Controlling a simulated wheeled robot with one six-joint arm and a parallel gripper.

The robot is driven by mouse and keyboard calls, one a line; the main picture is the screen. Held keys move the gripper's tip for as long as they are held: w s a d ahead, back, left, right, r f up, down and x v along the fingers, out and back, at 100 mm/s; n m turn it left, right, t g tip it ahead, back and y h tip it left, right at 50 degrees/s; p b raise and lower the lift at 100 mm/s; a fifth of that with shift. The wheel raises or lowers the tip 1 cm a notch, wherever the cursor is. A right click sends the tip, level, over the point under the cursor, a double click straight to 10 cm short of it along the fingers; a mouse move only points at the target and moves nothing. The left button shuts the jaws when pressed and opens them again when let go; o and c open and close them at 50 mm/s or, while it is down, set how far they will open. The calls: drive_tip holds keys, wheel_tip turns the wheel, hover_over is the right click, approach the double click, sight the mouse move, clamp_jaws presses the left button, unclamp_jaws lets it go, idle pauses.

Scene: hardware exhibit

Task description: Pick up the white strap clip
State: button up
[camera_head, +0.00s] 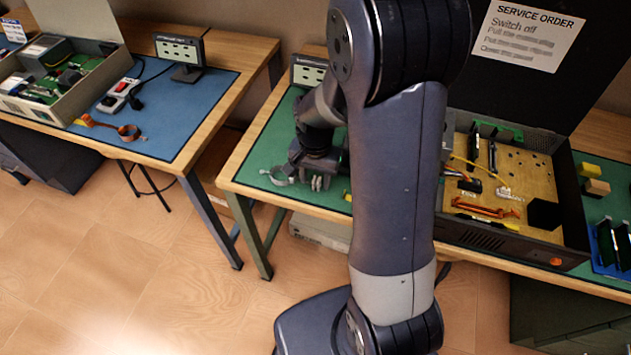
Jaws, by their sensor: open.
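A pale, whitish-grey open loop (279,178), which looks like the white strap clip, lies on the green mat near the left front edge of the right workbench. My gripper (318,183) is low over the same mat, just right of the loop. It points down and looks empty. Its fingers are small and partly hidden by my wrist, and I cannot tell whether they touch the loop.
An open black computer case (465,229) stands on the bench behind my arm. A small display (308,75) stands at the back. The left bench (196,135) holds an orange-brown strap (128,133) and a power strip (119,92). A floor gap separates the benches.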

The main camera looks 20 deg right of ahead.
drive_tip(key=shift+d+f, duration=0.2)
drive_tip(key=shift+f, duration=0.6)
drive_tip(key=c, duration=0.9)
drive_tip(key=shift+o, duration=0.2)
